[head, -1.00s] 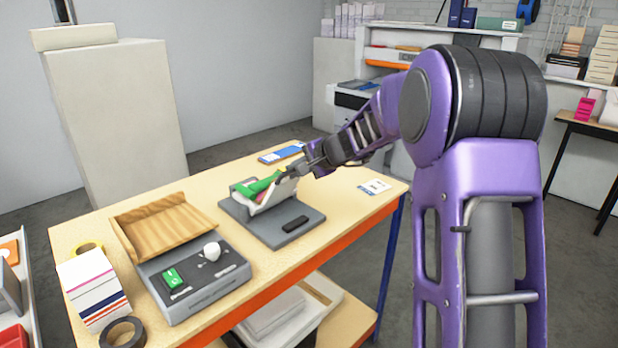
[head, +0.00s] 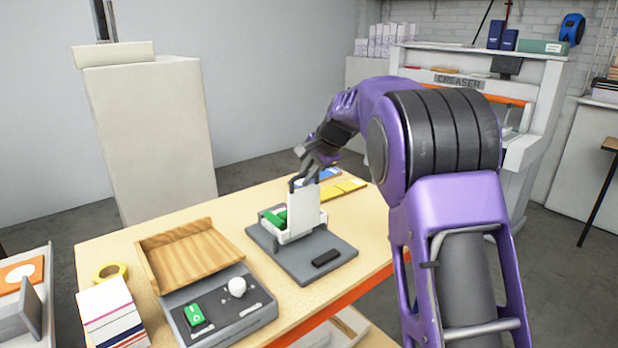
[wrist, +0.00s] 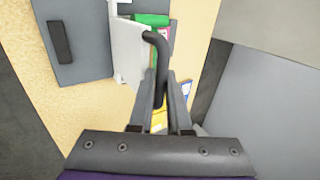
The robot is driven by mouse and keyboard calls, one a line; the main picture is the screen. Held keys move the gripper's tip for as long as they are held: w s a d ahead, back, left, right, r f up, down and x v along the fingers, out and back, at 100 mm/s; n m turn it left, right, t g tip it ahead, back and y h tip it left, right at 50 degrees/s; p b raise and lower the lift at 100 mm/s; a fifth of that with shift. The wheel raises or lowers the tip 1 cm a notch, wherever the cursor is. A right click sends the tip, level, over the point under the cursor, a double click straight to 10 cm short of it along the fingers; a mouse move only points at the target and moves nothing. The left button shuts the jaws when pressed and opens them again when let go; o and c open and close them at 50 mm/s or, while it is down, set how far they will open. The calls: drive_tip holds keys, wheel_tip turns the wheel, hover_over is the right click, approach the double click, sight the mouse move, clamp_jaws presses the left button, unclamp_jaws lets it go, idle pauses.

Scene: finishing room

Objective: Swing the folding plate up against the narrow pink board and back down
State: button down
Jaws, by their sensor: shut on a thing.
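The folding plate (head: 303,209) is a white panel standing nearly upright on a white hinge frame on a grey base (head: 285,262). In the wrist view the plate (wrist: 130,50) is seen from above, with a dark curved handle (wrist: 158,42) at its edge. My gripper (head: 300,180) is at the plate's top edge; in the wrist view its fingers (wrist: 161,88) are shut around the handle. A green block (head: 274,219) sits behind the plate. A narrow pink strip (wrist: 166,38), apparently the pink board, shows behind the plate in the wrist view; I cannot tell if they touch.
A dark bar (head: 326,257) lies on the base. A control box (head: 222,312) with a green switch and white knob, and a wooden tray (head: 190,262), stand to the left. A yellow card (head: 343,189) lies behind on the table. The table's front right edge is clear.

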drive_tip(key=shift+w+a, duration=0.35)
drive_tip(key=shift+w, duration=0.05)
drive_tip(key=c, duration=0.9)
unclamp_jaws()
drive_tip(key=shift+o, duration=0.2)
drive_tip(key=shift+s, duration=0.1)
drive_tip(key=v, duration=1.7)
drive_tip(key=shift+w+a+r, duration=0.25)
drive_tip(key=shift+r, duration=0.4)
